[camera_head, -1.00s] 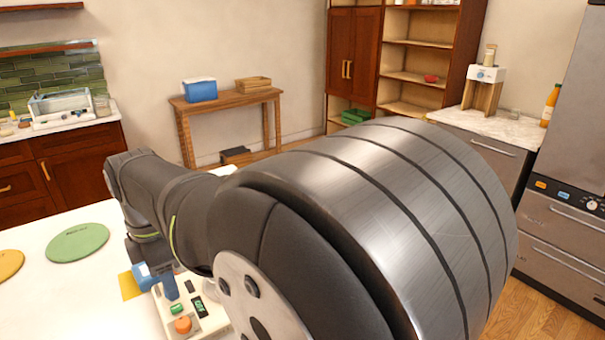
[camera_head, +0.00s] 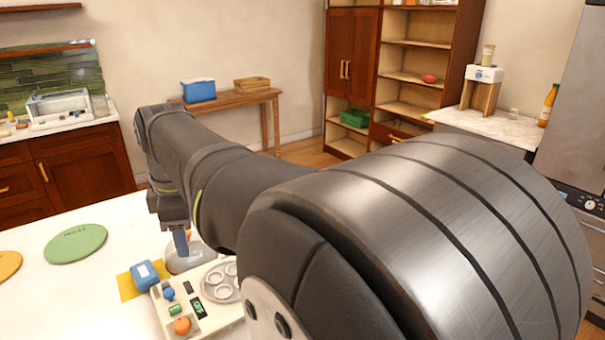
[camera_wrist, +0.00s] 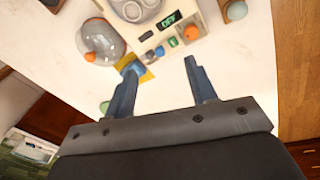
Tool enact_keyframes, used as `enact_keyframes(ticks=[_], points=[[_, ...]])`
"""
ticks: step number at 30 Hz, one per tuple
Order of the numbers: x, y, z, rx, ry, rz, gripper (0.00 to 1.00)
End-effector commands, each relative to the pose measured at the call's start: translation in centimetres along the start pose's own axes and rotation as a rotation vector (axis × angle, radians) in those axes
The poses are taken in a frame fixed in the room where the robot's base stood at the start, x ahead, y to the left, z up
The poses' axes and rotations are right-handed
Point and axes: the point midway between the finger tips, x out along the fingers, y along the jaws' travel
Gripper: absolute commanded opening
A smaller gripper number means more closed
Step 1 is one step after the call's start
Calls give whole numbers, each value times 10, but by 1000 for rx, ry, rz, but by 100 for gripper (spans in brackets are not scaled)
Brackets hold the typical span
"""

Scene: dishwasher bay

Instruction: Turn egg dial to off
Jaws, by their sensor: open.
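The egg cooker is a cream unit (camera_head: 221,318) on the white table, with a round egg tray (camera_head: 221,282) and a small dark display (camera_head: 198,307). The display also shows in the wrist view (camera_wrist: 168,20), where its green text appears to read OFF. An orange knob (camera_head: 181,325), a green control (camera_head: 175,309) and a blue knob (camera_head: 168,293) sit on its front part. I cannot tell which is the egg dial. My gripper (camera_wrist: 161,64) is open and empty, above and apart from the controls; one blue finger shows in the head view (camera_head: 181,242).
A clear dome (camera_wrist: 100,42) with an orange handle stands beside the cooker. A blue block (camera_head: 145,275) sits on a yellow mat (camera_head: 127,287). Green (camera_head: 76,243) and orange (camera_head: 9,264) discs lie left. My arm covers the table's right side.

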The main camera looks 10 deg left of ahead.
Motion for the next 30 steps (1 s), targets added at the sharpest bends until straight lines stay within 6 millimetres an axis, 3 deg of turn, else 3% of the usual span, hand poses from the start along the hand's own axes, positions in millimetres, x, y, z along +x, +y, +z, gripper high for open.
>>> enact_keyframes(ticks=[15, 30], points=[[-8, 54, 89, 553, 78, 229, 51], [-25, 81, 172, 985, 165, 427, 51]])
